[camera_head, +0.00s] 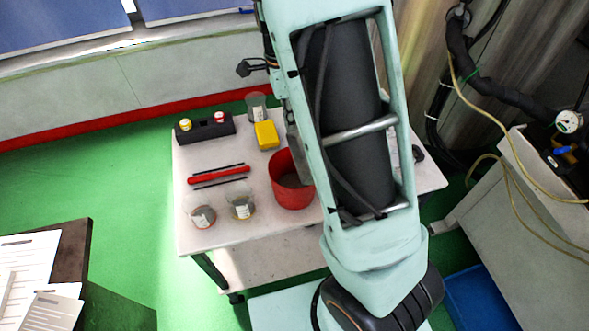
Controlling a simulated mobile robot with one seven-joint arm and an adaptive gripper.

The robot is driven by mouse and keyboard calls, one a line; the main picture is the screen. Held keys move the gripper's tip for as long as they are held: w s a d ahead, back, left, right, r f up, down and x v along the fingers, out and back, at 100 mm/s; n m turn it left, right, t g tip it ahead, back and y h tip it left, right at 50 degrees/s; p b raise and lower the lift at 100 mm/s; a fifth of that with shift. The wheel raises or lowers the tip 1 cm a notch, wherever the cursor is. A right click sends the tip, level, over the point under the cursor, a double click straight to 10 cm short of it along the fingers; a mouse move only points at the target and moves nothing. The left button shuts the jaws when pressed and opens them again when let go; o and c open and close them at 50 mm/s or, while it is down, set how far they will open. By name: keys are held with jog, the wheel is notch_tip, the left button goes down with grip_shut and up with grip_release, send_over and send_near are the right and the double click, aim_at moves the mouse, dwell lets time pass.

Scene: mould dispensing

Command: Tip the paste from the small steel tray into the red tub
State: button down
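The red tub (292,198) stands upright on the white table, right of its middle. Something greyish lies inside it. Its upper right side is partly hidden by my arm. A narrow grey metallic piece (293,146) shows at the arm's left edge, above the tub's rim in the picture. It may be the small steel tray, but too little shows to be sure. Paste cannot be made out on it. My gripper is hidden behind my own arm, so its fingers and what they hold do not show.
The white table (208,239) also bears a yellow box (266,135), a black block with knobs (205,129), a red tool (219,175), two front beakers (203,217) (241,206) and a rear beaker (256,107). A cabinet with hoses (530,210) stands at right.

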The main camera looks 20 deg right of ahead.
jog(key=y+b, duration=0.1)
jog(key=d+f+y+b, duration=0.1)
jog(key=y+b, duration=0.1)
jog(key=shift+d, duration=0.2)
jog(key=d+y+b, duration=0.1)
jog(key=y, duration=0.2)
jog(key=d+y+b, duration=0.1)
jog(key=y, duration=0.2)
jog(key=d+f+y+b, duration=0.1)
jog(key=y, duration=0.3)
jog(key=shift+d, duration=0.15)
notch_tip(320, 180, up, 4)
jog(key=p, duration=0.3)
jog(key=shift+f, duration=0.15)
